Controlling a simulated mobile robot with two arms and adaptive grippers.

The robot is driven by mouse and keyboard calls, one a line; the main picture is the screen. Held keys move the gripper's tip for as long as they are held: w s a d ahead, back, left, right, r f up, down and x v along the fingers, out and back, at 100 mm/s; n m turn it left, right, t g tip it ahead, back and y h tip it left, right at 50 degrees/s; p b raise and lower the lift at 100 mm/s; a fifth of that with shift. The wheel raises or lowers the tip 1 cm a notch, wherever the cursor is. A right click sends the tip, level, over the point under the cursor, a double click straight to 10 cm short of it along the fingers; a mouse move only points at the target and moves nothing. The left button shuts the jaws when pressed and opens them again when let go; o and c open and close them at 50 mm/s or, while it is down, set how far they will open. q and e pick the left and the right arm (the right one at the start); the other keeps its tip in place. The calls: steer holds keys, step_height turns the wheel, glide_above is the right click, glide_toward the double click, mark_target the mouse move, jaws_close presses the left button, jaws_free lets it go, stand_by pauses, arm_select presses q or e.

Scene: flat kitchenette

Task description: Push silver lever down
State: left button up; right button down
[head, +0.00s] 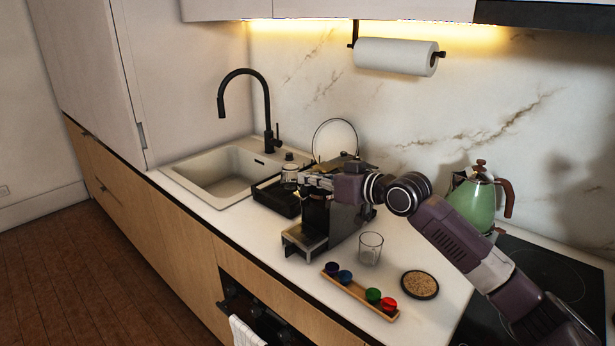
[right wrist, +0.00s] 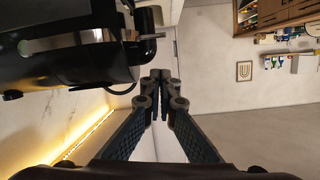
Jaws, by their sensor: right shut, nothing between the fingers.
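A black and silver coffee machine (head: 312,222) stands on the counter. Its dark body (right wrist: 65,55) fills the upper left of the right wrist view. In the head view I cannot make the lever out behind my arm. My right gripper (head: 312,181) is at the top of the machine. Its fingers (right wrist: 160,76) are shut and empty, just below and to the right of the lever in the right wrist view. I cannot see contact with the lever. My left gripper is not in view.
A wooden tray (head: 349,289) with several coloured capsules, a clear glass (head: 370,248) and a round dark dish (head: 419,285) stand in front of the machine. A sink (head: 222,178) and a black drying rack (head: 272,198) are left, a green kettle (head: 474,203) right.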

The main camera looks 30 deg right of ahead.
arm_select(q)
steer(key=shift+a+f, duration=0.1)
arm_select(e)
steer(key=shift+f+n, duration=0.15)
steer(key=shift+n, duration=0.15)
step_height(320, 180, up, 4)
steer(key=p, duration=0.4)
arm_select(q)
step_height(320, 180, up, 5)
arm_select(e)
steer(key=shift+s+r+p, duration=0.1)
steer(key=shift+r+p, duration=0.2)
steer(key=shift+p, duration=0.1)
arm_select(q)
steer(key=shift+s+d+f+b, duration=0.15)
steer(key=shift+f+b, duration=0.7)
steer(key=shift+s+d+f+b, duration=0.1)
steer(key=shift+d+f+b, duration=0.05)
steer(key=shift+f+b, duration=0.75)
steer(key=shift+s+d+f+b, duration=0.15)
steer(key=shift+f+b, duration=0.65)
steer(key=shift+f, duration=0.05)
arm_select(e)
steer(key=v, duration=0.9)
steer(key=shift+s+f, duration=0.2)
steer(key=shift+s, duration=0.25)
steer(key=shift+a, duration=0.1)
